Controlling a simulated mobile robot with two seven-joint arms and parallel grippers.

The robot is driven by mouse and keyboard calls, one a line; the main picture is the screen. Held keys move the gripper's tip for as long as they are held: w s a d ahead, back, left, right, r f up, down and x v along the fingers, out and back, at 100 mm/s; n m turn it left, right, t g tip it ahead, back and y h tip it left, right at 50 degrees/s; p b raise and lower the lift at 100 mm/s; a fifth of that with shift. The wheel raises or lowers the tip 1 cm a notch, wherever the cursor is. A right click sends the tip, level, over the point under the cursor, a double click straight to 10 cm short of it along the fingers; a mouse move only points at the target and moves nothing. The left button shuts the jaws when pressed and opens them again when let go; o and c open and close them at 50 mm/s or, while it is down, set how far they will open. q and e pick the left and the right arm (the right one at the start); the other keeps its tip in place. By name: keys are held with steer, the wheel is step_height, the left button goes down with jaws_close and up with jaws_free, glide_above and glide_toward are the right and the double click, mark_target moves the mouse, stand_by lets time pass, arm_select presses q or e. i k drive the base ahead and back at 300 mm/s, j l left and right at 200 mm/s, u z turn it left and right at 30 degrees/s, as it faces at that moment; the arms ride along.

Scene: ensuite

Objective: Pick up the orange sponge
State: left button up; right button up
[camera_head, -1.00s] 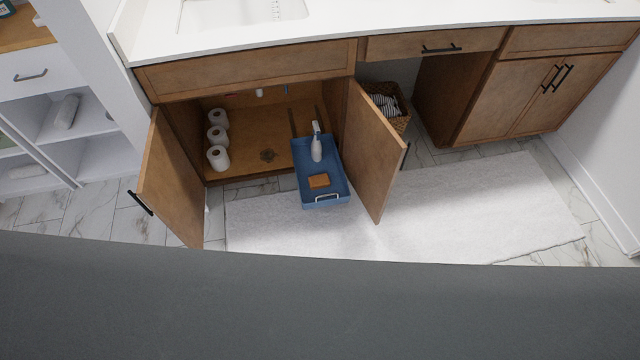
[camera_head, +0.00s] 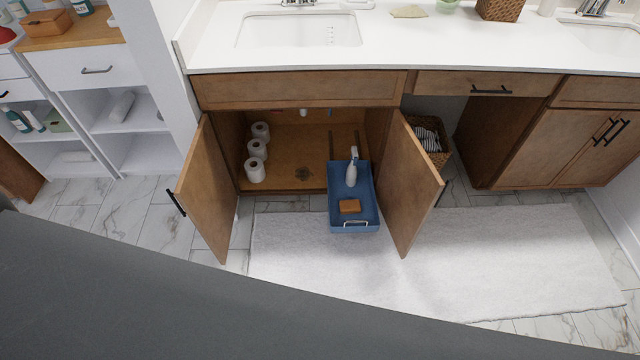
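The orange sponge (camera_head: 350,206) is a small block lying flat in the front part of a blue pull-out tray (camera_head: 366,222). A white spray bottle (camera_head: 351,172) stands behind it in the same tray. The tray extends out of the open cabinet under the left sink. Nothing covers the sponge from above. Neither of my grippers shows in the head view.
Open cabinet doors stand left (camera_head: 208,190) and right (camera_head: 414,185) of the tray. Several toilet paper rolls (camera_head: 255,170) are inside the cabinet. A wicker basket (camera_head: 432,145) sits right of it. A white rug (camera_head: 480,260) covers the floor in front.

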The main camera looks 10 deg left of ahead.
mark_target(347, 207)
steer(key=i+z, duration=0.2)
steer(key=i, duration=0.35)
steer(key=i+z, duration=0.15)
steer(key=i, duration=0.45)
steer(key=i+j+z, duration=0.2)
steer(key=i, duration=0.35)
